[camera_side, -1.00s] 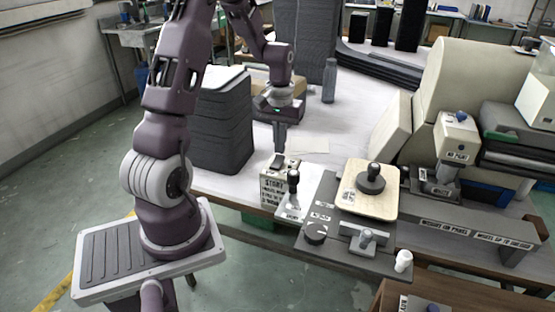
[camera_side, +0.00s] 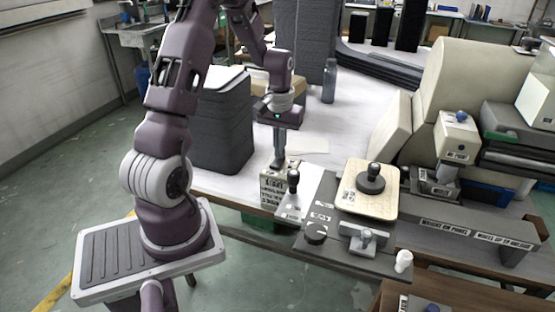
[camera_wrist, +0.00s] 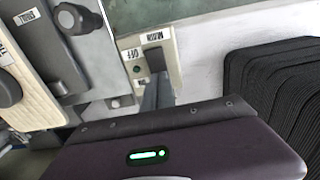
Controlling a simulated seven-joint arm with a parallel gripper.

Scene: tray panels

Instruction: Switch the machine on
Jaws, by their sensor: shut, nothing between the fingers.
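The switch box (camera_side: 274,190) is a small cream box with printed labels, at the front edge of the bench. A dark rocker (camera_wrist: 156,60) on the plate is partly hidden by my fingers. My gripper (camera_side: 279,163) is shut and empty, pointing down with its tips at the top of the box, by the rocker. I cannot tell whether they touch it. The fingers also show in the wrist view (camera_wrist: 156,92).
A black-knobbed lever (camera_side: 293,178) stands just right of the box. A dark ribbed stack (camera_side: 222,130) stands left of my gripper.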

